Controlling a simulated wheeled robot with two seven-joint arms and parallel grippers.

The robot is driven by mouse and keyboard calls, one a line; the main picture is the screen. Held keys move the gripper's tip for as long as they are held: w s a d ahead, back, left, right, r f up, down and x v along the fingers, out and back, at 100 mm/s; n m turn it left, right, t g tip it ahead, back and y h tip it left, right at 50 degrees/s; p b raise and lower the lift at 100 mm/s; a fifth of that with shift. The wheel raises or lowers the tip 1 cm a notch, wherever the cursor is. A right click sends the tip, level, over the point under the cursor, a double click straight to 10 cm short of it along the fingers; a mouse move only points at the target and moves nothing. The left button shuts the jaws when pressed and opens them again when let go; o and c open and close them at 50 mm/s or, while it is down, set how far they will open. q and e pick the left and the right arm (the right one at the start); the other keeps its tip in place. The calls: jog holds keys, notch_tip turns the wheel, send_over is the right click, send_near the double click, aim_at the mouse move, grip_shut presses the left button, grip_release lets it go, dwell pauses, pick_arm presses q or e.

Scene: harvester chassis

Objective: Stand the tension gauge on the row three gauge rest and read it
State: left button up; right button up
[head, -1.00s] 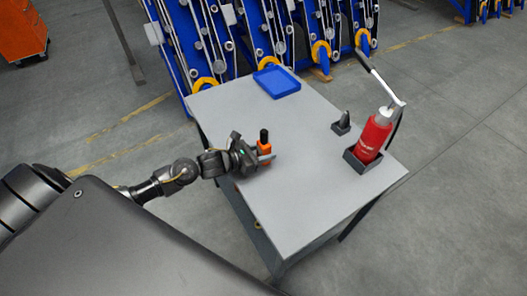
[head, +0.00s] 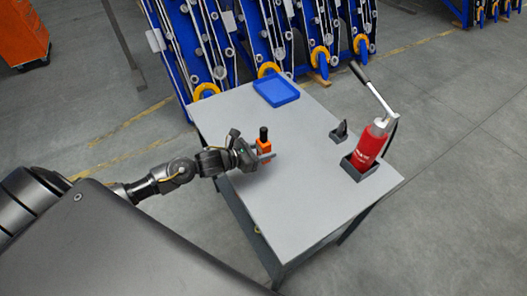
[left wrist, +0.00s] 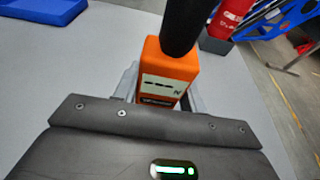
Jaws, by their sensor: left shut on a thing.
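The tension gauge (head: 264,144) is a small orange block with a black upright grip on top. My left gripper (head: 262,157) is shut on it over the left part of the grey table. In the left wrist view the gauge (left wrist: 168,72) sits between the fingers, its small display showing dashes and an N. The black grip rises out of the top of that view. I cannot tell whether its base touches the table. No row three gauge rest can be made out. My right gripper is not in view.
The grey table (head: 285,200) bears a blue tray (head: 276,92) at the back. A small dark holder (head: 339,133) and a red canister with a lever (head: 368,148) in a dark box stand at the right. Blue row units (head: 265,35) with yellow wheels stand behind. The table's front is clear.

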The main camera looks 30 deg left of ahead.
pick_arm(q)
jog(key=shift+r, duration=0.3)
jog(key=s+d+r, duration=0.4)
jog(key=s+r, duration=0.6)
jog(key=shift+r, duration=0.3)
